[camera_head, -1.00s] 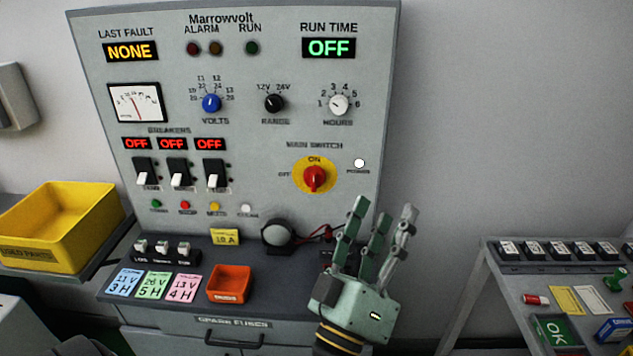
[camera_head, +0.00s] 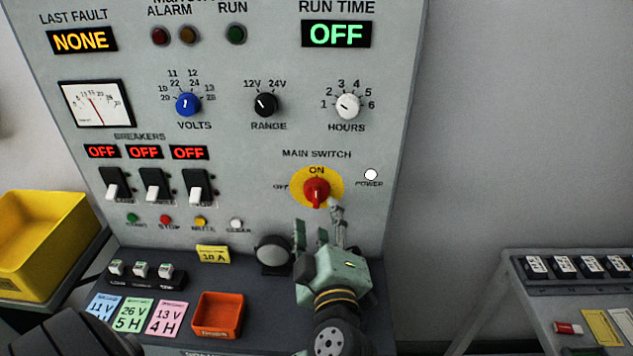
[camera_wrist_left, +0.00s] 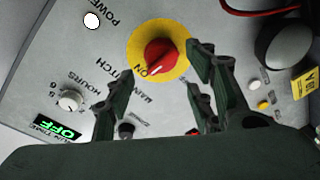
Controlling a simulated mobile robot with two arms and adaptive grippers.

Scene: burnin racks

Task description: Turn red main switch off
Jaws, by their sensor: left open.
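The red main switch (camera_head: 317,189) is a rotary knob on a round yellow plate on the grey panel. Its handle stands roughly vertical, in line with the ON label above; OFF is printed to its left. My left gripper (camera_head: 320,222) is open just below the switch, fingers pointing up at the panel, with one fingertip close to the plate's lower right edge. In the left wrist view the red knob (camera_wrist_left: 161,56) shows beyond and between the spread fingers. I cannot tell whether a finger touches it. My right gripper is not in view.
The white POWER lamp (camera_head: 371,174) sits right of the switch. Breakers (camera_head: 156,187) and small buttons lie to the left. An orange bin (camera_head: 218,315) stands on the ledge below.

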